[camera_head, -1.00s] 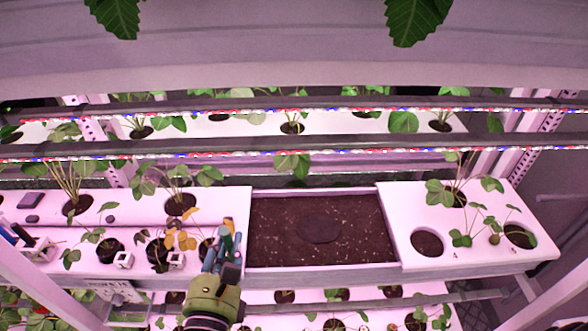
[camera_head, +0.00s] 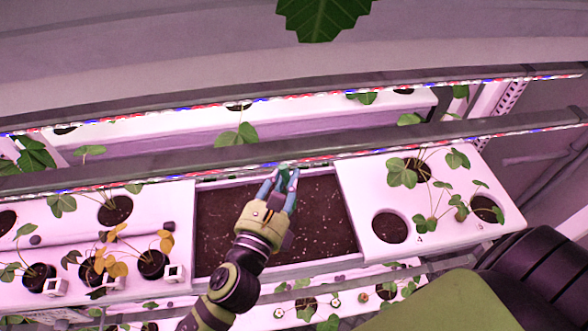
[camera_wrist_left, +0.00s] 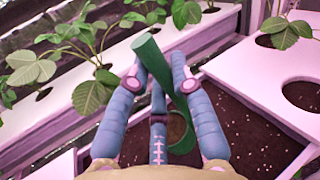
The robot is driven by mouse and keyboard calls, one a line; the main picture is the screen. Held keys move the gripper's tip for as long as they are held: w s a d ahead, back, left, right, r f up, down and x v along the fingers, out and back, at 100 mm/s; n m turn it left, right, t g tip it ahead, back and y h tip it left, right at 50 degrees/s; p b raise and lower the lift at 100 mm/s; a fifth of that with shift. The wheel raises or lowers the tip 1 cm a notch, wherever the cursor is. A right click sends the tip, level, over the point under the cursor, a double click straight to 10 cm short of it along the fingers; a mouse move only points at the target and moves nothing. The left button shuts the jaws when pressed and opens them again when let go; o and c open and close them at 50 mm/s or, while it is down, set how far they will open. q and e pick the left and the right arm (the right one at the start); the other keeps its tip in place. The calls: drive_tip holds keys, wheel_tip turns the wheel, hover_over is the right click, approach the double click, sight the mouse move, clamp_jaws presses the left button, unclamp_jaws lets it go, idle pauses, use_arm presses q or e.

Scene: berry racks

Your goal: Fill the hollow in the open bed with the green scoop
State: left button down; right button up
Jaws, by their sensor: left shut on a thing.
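The open bed (camera_head: 325,235) is a white-rimmed trough of dark brown soil in the middle of the rack. My left gripper (camera_head: 280,185) is over the bed, shut on the green scoop (camera_head: 284,176). In the left wrist view the scoop (camera_wrist_left: 150,58) sits tilted between the blue fingers, its lower end above the soil. Brown shows inside that end, but I cannot tell whether it is a load of soil or the bed behind. The hollow is not visible now; my left gripper and wrist cover the bed's middle. My right gripper is out of view.
A white panel (camera_head: 370,180) with plants and an empty round hole (camera_head: 389,228) stands right of the bed. Another white panel (camera_head: 150,225) with potted plants lies left. A light bar (camera_head: 400,138) runs behind the bed. My right arm shows at bottom right.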

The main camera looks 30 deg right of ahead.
use_arm(q)
drive_tip(key=shift+w+a+f+n+t+b, duration=0.3)
drive_tip(key=shift+w+a+f+n+b, duration=0.2)
drive_tip(key=shift+n+b, duration=0.6)
drive_tip(key=w+n+b, duration=0.1)
drive_tip(key=a+f+n+b, duration=0.1)
drive_tip(key=n+b, duration=0.1)
drive_tip(key=shift+w+a+t, duration=0.2)
drive_tip(key=shift+w+t, duration=0.15)
drive_tip(key=shift+t, duration=0.05)
drive_tip(key=w+a+f+n+t+y+b, duration=0.1)
drive_tip(key=w+a+f+n+t+b, duration=0.1)
drive_tip(key=n+b, duration=0.5)
drive_tip(key=shift+w+a+f+n+t, duration=0.3)
drive_tip(key=shift+w+a+f+n, duration=0.8)
drive_tip(key=shift+a+n, duration=1)
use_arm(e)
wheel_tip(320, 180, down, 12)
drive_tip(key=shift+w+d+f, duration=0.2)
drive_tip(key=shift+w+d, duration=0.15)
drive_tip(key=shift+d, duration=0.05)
use_arm(q)
drive_tip(key=shift+s+d+f, duration=0.2)
drive_tip(key=shift+s+d, duration=0.05)
